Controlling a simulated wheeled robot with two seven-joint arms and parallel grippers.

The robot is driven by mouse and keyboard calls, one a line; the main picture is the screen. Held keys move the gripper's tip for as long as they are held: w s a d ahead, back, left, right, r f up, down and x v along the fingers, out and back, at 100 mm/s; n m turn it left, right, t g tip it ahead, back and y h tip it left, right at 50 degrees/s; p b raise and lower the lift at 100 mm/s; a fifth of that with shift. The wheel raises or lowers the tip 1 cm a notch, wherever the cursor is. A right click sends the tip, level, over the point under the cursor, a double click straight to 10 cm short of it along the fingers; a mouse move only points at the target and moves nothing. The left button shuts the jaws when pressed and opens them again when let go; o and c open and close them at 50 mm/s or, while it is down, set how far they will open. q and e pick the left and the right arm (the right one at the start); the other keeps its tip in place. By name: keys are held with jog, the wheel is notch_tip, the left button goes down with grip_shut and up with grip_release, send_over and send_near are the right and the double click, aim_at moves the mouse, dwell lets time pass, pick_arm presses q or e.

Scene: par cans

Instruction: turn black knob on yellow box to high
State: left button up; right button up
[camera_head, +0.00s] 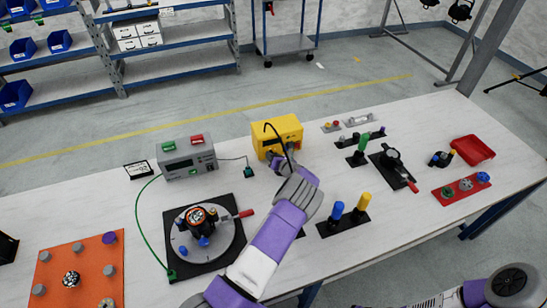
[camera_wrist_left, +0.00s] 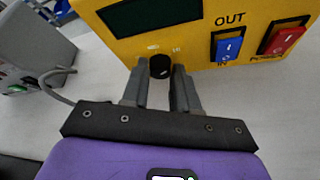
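The yellow box (camera_head: 277,133) stands on the white table near its far edge. In the left wrist view the box (camera_wrist_left: 115,30) fills the top, with a dark screen, a blue switch (camera_wrist_left: 228,46) marked OUT and IN, and a red POWER switch (camera_wrist_left: 283,37). The black knob (camera_wrist_left: 160,66) sits on its face below the screen, with small pale labels above it. My left gripper (camera_head: 287,158) reaches the box front. Its two grey fingers (camera_wrist_left: 160,78) stand on either side of the knob, which fills the gap. The knob's pointer is too small to read. My right gripper is out of view.
A grey meter box (camera_head: 186,158) stands left of the yellow box. A black turntable plate (camera_head: 204,240) lies left of my left arm. Blue and yellow pegs (camera_head: 345,212) stand right of it. A red tray (camera_head: 472,149) is at the far right.

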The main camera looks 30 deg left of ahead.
pick_arm(q)
jog(key=o, duration=0.4)
jog(key=shift+p+v, duration=0.55)
jog(key=shift+v, duration=3.3)
